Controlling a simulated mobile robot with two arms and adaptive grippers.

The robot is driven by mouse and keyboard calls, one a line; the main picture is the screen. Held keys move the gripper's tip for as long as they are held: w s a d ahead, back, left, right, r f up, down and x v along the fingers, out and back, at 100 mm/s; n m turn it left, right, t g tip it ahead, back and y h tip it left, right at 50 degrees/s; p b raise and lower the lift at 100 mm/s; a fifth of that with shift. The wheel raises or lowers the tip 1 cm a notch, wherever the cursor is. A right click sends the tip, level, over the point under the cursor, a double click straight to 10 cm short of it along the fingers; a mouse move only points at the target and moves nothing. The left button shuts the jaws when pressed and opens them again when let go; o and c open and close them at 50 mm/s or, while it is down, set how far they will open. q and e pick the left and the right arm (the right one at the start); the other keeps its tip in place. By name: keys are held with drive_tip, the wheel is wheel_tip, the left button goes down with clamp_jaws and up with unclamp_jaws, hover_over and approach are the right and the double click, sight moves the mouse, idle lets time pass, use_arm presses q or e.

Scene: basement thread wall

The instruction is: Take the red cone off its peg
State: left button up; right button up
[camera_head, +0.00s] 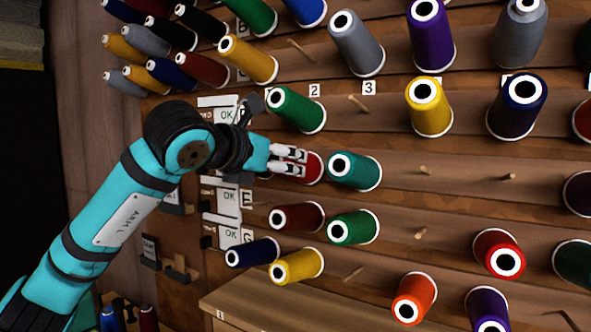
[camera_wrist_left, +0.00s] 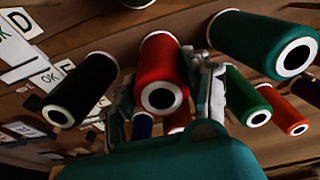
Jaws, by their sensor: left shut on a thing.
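The red cone (camera_head: 315,167) is on the thread wall, mostly hidden behind my left gripper (camera_head: 290,161) in the head view. In the left wrist view the red cone (camera_wrist_left: 162,60) shows its white end ring and dark hole, with a finger on either side of it. My left gripper is shut on this cone. The peg under the cone is hidden, so I cannot tell how far along it the cone sits. My right gripper is in neither view.
A teal cone (camera_head: 354,171) stands close to the right, a green cone (camera_head: 296,110) above and a dark red cone (camera_head: 297,216) below. Bare pegs, such as one peg (camera_head: 425,170), lie further right. OK cards (camera_head: 228,198) are at the left.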

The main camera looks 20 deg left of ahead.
use_arm(q)
drive_tip(key=b+v, duration=0.2)
drive_tip(key=v, duration=0.8)
drive_tip(key=shift+s+f+b, duration=0.2)
drive_tip(key=shift+s+b, duration=0.05)
drive_tip(key=shift+b, duration=0.05)
idle(0.4)
drive_tip(key=s+r, duration=0.1)
drive_tip(key=s+a+r+p, duration=0.1)
drive_tip(key=s+r, duration=0.1)
drive_tip(key=shift+s, duration=0.35)
drive_tip(key=shift+f, duration=0.1)
